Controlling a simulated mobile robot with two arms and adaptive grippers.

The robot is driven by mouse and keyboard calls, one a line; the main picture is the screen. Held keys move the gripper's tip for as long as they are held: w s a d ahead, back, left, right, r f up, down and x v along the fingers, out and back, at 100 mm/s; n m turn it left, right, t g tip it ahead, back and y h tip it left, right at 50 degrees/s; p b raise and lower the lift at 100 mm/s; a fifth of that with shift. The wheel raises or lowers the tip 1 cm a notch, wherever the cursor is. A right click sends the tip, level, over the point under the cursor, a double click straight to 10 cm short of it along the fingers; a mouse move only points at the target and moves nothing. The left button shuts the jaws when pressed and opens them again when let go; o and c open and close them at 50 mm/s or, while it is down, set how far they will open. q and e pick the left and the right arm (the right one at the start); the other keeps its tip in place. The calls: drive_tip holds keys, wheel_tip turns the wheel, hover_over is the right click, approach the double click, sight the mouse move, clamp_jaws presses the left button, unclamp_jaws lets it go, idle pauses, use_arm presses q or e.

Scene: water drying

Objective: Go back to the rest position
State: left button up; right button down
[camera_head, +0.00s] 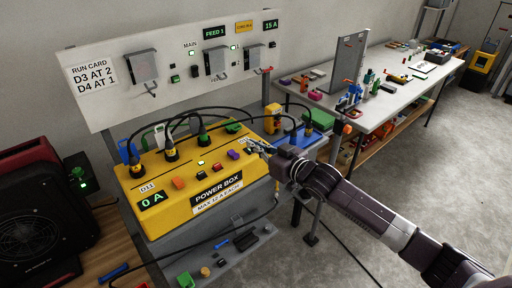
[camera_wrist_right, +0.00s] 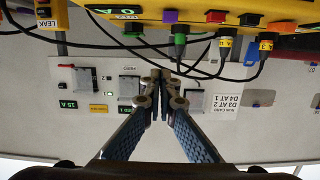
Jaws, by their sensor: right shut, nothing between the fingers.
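My right gripper (camera_head: 256,146) is above the right end of the yellow power box (camera_head: 205,172). Its arm comes in from the lower right. In the right wrist view my right gripper (camera_wrist_right: 161,80) has its two fingers together, with nothing between them. The power box reads "0 A" on a green display and carries several plugs with black cables. In the wrist view the box (camera_wrist_right: 290,42) lies along the top edge, upside down. Whether the gripper touches the box cannot be told. My left gripper is not in view.
A white wall panel (camera_head: 185,95) with switches stands behind the box. A long workbench (camera_head: 400,99) with tools is at the right. A dark red-and-black machine (camera_head: 38,225) stands at the left. Black cables loop above the box. Open grey floor (camera_head: 440,190) lies at the right.

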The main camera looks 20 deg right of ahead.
drive_tip(key=shift+s+r, duration=0.25)
drive_tip(key=shift+s, duration=0.15)
drive_tip(key=shift+d, duration=0.1)
